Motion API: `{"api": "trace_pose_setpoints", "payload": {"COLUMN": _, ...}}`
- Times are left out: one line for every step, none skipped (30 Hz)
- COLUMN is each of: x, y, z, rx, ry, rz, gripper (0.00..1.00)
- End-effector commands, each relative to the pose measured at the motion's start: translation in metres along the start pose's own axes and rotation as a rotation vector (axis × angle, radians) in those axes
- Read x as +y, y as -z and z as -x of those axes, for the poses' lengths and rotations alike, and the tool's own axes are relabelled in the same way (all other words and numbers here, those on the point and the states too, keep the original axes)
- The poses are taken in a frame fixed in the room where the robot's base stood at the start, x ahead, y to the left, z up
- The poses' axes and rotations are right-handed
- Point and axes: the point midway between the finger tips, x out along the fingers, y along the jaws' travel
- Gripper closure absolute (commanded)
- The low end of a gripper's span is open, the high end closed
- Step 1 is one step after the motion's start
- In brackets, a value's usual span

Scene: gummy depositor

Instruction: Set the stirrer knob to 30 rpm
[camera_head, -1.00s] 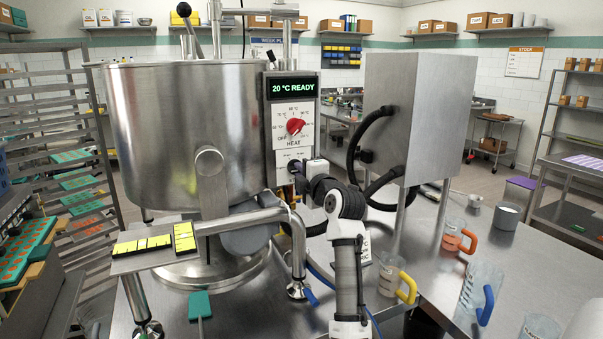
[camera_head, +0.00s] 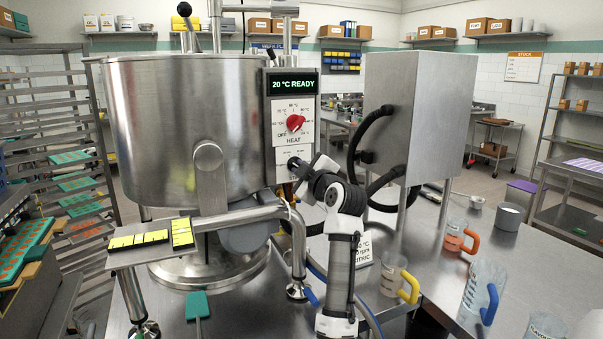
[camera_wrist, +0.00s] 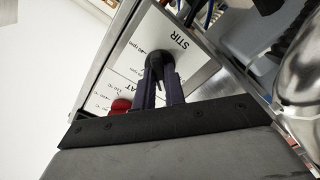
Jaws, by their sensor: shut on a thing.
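The stirrer knob (camera_wrist: 158,62) is black and sits on the white STIR panel in the wrist view. My gripper (camera_wrist: 161,72) is shut on the knob, one dark finger on each side of it. Printing near "40 rpm" shows beside the knob; the other marks and the knob's pointer are hard to make out. In the head view my gripper (camera_head: 300,168) reaches the lower part of the kettle's control panel (camera_head: 292,125), and the gripper and wrist hide most of the knob. The display (camera_head: 292,85) reads "20 °C READY".
The red HEAT knob (camera_head: 295,123) is just above my gripper. The steel kettle (camera_head: 150,130) is on the left. A steel box (camera_head: 420,110) with black hoses is on the right. Jugs with yellow (camera_head: 409,288) and orange (camera_head: 471,242) handles stand on the table.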

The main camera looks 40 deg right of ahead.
Motion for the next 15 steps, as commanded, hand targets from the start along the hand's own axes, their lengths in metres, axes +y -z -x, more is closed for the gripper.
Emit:
{"api": "trace_pose_setpoints", "payload": {"x": -0.0014, "y": -0.0008, "z": -0.0003, "rx": 0.0, "ry": 0.002, "rz": -0.045, "gripper": 1.0}}
{"api": "trace_pose_setpoints", "payload": {"x": -0.0013, "y": -0.0007, "z": -0.0003, "rx": 0.001, "ry": 0.002, "rz": -0.074, "gripper": 1.0}}
{"api": "trace_pose_setpoints", "payload": {"x": -0.0015, "y": -0.0004, "z": -0.0005, "rx": 0.001, "ry": 0.002, "rz": -0.112, "gripper": 1.0}}
{"api": "trace_pose_setpoints", "payload": {"x": -0.0015, "y": -0.0005, "z": -0.0005, "rx": 0.0, "ry": 0.002, "rz": -0.14, "gripper": 1.0}}
{"api": "trace_pose_setpoints", "payload": {"x": -0.0013, "y": -0.0008, "z": -0.0003, "rx": 0.0, "ry": 0.002, "rz": -0.169, "gripper": 1.0}}
{"api": "trace_pose_setpoints", "payload": {"x": -0.0012, "y": -0.0009, "z": -0.0002, "rx": -0.001, "ry": 0.002, "rz": -0.207, "gripper": 1.0}}
{"api": "trace_pose_setpoints", "payload": {"x": -0.0014, "y": -0.0007, "z": -0.0004, "rx": -0.001, "ry": 0.003, "rz": -0.234, "gripper": 1.0}}
{"api": "trace_pose_setpoints", "payload": {"x": -0.0014, "y": -0.0005, "z": -0.0005, "rx": -0.001, "ry": 0.003, "rz": -0.263, "gripper": 1.0}}
{"api": "trace_pose_setpoints", "payload": {"x": -0.0012, "y": -0.0005, "z": -0.0004, "rx": 0.0, "ry": 0.003, "rz": -0.301, "gripper": 1.0}}
{"api": "trace_pose_setpoints", "payload": {"x": -0.0011, "y": -0.0005, "z": -0.0003, "rx": 0.0, "ry": 0.002, "rz": -0.33, "gripper": 1.0}}
{"api": "trace_pose_setpoints", "payload": {"x": -0.001, "y": -0.0005, "z": -0.0003, "rx": 0.0, "ry": 0.002, "rz": -0.359, "gripper": 1.0}}
{"api": "trace_pose_setpoints", "payload": {"x": -0.0009, "y": -0.0005, "z": -0.0003, "rx": -0.001, "ry": 0.002, "rz": -0.397, "gripper": 1.0}}
{"api": "trace_pose_setpoints", "payload": {"x": -0.001, "y": -0.0005, "z": -0.0003, "rx": -0.001, "ry": 0.002, "rz": -0.426, "gripper": 1.0}}
{"api": "trace_pose_setpoints", "payload": {"x": -0.0012, "y": -0.0004, "z": -0.0005, "rx": -0.001, "ry": 0.003, "rz": -0.453, "gripper": 1.0}}
{"api": "trace_pose_setpoints", "payload": {"x": -0.0012, "y": -0.0004, "z": -0.0004, "rx": -0.002, "ry": 0.003, "rz": -0.491, "gripper": 1.0}}
